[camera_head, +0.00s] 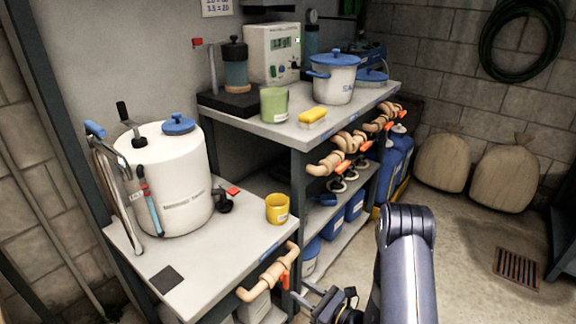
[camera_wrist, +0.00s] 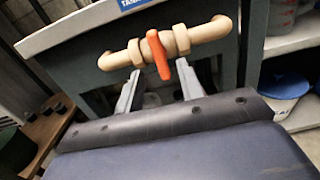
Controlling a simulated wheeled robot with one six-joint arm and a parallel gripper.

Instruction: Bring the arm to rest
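My gripper (camera_head: 312,298) is low in the head view, in front of the lower bench, with my arm bent at the bottom. In the wrist view my gripper (camera_wrist: 159,70) has its two fingers apart with nothing held between them. A tan pipe (camera_wrist: 205,33) with an orange valve handle (camera_wrist: 160,55) lies just beyond the fingertips. The handle points mostly downward there. In the head view the pipe (camera_head: 262,282) and the handle (camera_head: 285,280) are on the bench's front edge, left of my gripper. I cannot tell whether a finger touches the handle.
The lower bench (camera_head: 235,262) bears a white tank (camera_head: 180,190) and a yellow cup (camera_head: 277,209). The higher bench (camera_head: 292,130) bears a green cup (camera_head: 274,105), a yellow sponge (camera_head: 312,115) and a white pot (camera_head: 335,80). Several valves line its front. Floor at right is open before sacks (camera_head: 505,178).

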